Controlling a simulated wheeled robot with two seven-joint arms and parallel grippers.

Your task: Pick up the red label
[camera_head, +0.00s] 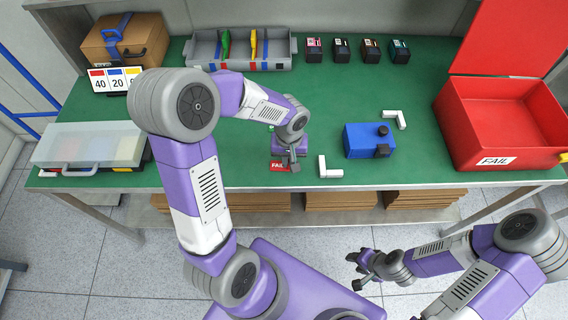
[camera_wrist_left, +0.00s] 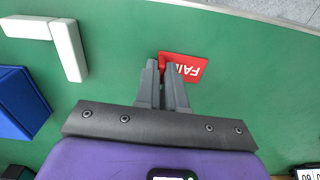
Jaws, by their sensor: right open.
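The red label (camera_head: 279,166) with white FAIL lettering is at the front edge area of the green table. In the left wrist view the label (camera_wrist_left: 186,68) is at the fingertips, partly hidden by them. My left gripper (camera_head: 292,162) points down at the label; in the left wrist view its fingers (camera_wrist_left: 163,68) are close together with red showing between the tips. It appears shut on the label, which is at or very near the table surface. My right gripper (camera_head: 356,269) is open and empty, in front of the table and away from it.
A blue box (camera_head: 368,142) and two white L-shaped pieces (camera_head: 329,168) (camera_head: 396,119) lie right of the label. A red FAIL bin (camera_head: 497,107) stands at right. A grey tray (camera_head: 240,62), several small cartridges (camera_head: 342,50) and a brown box (camera_head: 125,42) line the back. A clear-lidded case (camera_head: 88,146) is at left.

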